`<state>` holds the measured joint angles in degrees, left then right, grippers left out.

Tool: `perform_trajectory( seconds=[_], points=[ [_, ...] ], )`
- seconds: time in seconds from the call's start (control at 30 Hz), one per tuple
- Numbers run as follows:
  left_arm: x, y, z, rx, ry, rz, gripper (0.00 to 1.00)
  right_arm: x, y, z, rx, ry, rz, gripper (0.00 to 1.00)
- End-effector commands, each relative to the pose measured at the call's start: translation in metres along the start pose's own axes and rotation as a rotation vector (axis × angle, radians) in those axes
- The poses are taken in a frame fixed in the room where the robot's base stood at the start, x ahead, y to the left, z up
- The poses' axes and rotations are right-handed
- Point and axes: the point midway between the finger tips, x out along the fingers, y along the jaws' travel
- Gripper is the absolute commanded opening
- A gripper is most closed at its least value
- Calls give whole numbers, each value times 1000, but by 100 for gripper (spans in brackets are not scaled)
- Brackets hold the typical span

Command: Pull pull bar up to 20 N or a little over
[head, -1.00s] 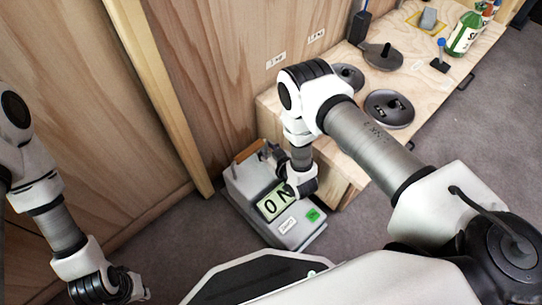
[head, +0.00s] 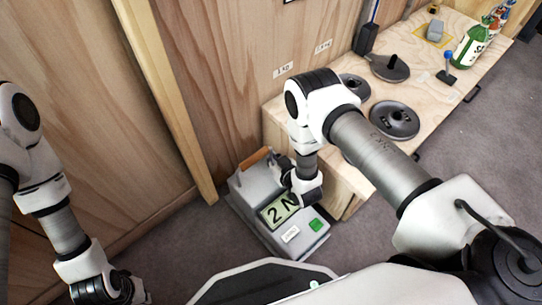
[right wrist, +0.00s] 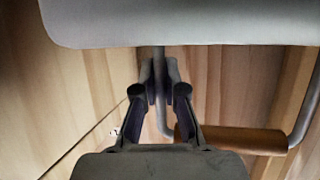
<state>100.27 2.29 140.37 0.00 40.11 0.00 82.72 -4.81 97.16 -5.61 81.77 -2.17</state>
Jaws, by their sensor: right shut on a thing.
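The pull bar has a wooden grip (head: 253,160) on a bent metal rod, at the back left of a grey force gauge box (head: 249,190). The display (head: 278,210) reads 2 N. In the right wrist view the wooden grip (right wrist: 240,140) lies to the right of my right gripper (right wrist: 160,75), whose fingers are shut on the metal rod beside it. In the head view my right wrist hides part of the bar. My left gripper (head: 128,290) hangs at the lower left, away from the box; its jaw opening is unclear.
A green button (head: 315,225) and a small label (head: 290,234) are on the box. A wooden bench (head: 440,75) at the right carries dark weight discs (head: 394,120) and bottles (head: 473,45). A wooden wall (head: 225,70) stands behind the box. Grey floor is clear to the left.

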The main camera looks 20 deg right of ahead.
Motion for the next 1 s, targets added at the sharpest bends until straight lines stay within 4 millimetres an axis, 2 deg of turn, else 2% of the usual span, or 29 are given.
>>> perform_trajectory(
  seconds=[1.0],
  points=[
    [-15, 0, 0, 0, 0, 0, 0, -6, 0, -16, 0, 2, -1, 0]
  ],
)
